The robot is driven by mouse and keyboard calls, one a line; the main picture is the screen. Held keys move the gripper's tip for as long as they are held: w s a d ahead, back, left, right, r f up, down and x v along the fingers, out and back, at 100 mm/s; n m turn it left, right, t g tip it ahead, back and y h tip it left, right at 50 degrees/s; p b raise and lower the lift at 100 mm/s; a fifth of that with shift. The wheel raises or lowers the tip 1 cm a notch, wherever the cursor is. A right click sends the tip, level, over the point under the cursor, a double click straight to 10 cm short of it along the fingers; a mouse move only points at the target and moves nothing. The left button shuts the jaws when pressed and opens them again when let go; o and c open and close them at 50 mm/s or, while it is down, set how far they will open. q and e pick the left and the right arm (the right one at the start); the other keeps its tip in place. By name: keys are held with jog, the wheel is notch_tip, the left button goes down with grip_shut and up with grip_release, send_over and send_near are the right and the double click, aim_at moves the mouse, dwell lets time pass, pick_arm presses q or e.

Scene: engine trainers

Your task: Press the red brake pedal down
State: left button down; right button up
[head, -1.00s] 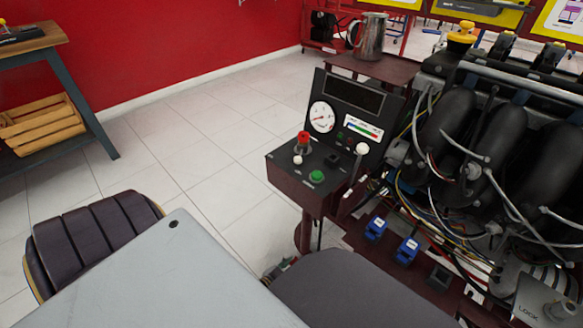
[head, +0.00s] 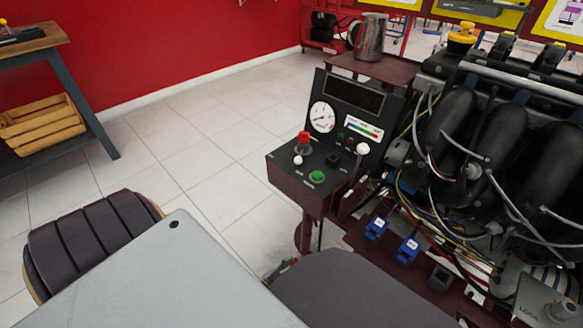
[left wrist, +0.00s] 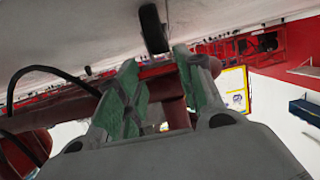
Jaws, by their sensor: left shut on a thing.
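I cannot make out the red brake pedal clearly in either view. In the head view only a small part of my left gripper (head: 281,268) shows, low by the trainer's post, mostly hidden behind my arm. In the left wrist view my left gripper (left wrist: 163,88) has its green-padded fingers around a dark red part (left wrist: 173,108). I cannot tell whether that part is the pedal or a piece of the frame. My right gripper is not in view.
The engine trainer's control panel (head: 345,135) has a gauge, a red knob and a green button. Its engine (head: 470,150) with loose wires is at the right. A workbench (head: 35,40) stands at the far left. The tiled floor (head: 190,150) between is clear.

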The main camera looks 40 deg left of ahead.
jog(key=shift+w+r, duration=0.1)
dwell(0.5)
pick_arm(q)
jog(key=c, duration=0.9)
grip_release()
jog(key=shift+s+r, duration=0.1)
jog(key=shift+r, duration=0.2)
jog(key=shift+r, duration=4.65)
jog(key=shift+s, duration=0.1)
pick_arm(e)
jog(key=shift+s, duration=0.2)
